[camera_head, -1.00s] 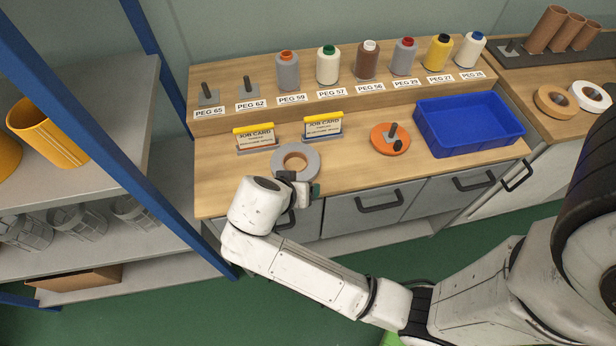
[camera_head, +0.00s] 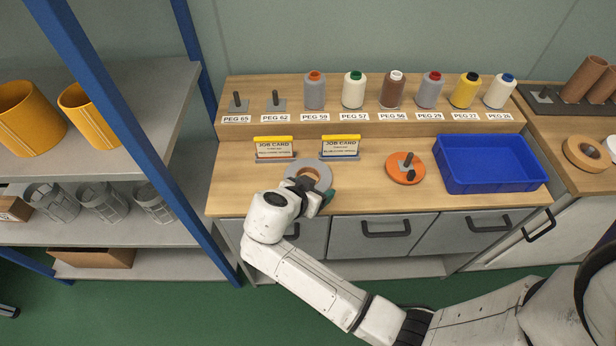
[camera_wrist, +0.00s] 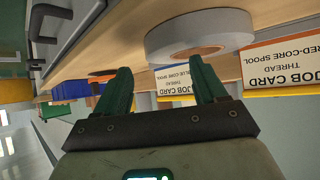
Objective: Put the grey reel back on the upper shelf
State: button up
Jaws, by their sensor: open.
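The grey reel (camera_head: 321,170), a flat ring with a tan core, lies on the wooden bench top in front of two job cards. My gripper (camera_head: 318,196) is at the near edge of the reel and partly hides it. In the wrist view the reel (camera_wrist: 205,38) lies just beyond the fingertips of my gripper (camera_wrist: 164,82). The two green fingers are apart with nothing between them. The upper shelf (camera_head: 135,125) of the rack at the left holds yellow tubes (camera_head: 28,118).
Job cards (camera_head: 274,148) stand close behind the reel. Thread spools (camera_head: 353,90) line the raised ledge. A blue rack post (camera_head: 140,150) stands between bench and shelf.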

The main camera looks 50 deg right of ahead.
aim_at(322, 184)
jog(key=shift+p+x, duration=0.3)
jog(key=shift+x, duration=1.6)
jog(key=shift+w, duration=0.1)
jog(key=shift+c, duration=0.4)
grip_shut()
